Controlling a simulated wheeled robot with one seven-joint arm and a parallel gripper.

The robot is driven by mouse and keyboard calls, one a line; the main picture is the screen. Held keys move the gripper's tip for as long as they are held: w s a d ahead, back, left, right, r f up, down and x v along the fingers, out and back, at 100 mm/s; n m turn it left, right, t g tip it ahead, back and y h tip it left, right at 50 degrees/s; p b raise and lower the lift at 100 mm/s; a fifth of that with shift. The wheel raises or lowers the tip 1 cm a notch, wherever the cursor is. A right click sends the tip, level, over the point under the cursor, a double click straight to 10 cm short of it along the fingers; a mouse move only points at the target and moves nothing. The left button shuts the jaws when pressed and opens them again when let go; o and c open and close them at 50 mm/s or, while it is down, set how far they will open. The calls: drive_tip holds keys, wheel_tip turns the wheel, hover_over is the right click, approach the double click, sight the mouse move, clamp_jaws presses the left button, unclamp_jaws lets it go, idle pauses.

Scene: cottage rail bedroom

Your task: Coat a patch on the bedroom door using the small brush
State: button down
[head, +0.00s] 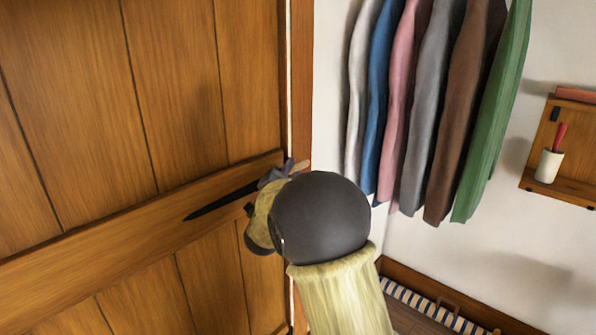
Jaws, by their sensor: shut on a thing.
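The wooden plank door (180,75) fills the left of the head view, with a diagonal or cross rail (120,215) across it. My gripper (272,182) is in front of the rail's right end, close to the door's edge. It is shut on a small brush, whose tan end (299,166) sticks out to the upper right. The rest of the brush is hidden by my gripper and wrist, so I cannot tell whether its bristles touch the door. No coated patch can be made out on the visible wood.
A dark tapered strip (215,203) lies along the rail, left of my gripper. Several hanging garments (425,110) are to the right. A wall shelf (580,188) holds a white cup (548,167) with a red-handled item (560,136). A striped thing (425,305) is on the floor.

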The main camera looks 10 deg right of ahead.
drive_tip(key=shift+s+a, duration=0.2)
drive_tip(key=shift+a, duration=0.15)
drive_tip(key=s+d+b, duration=0.3)
drive_tip(key=s+b, duration=0.1)
drive_tip(key=s, duration=0.1)
drive_tip(key=shift+d, duration=0.35)
idle(0.4)
drive_tip(key=shift+s+d+b, duration=0.7)
drive_tip(key=shift+s+d, duration=0.2)
drive_tip(key=shift+s, duration=0.25)
drive_tip(key=shift+f, duration=0.1)
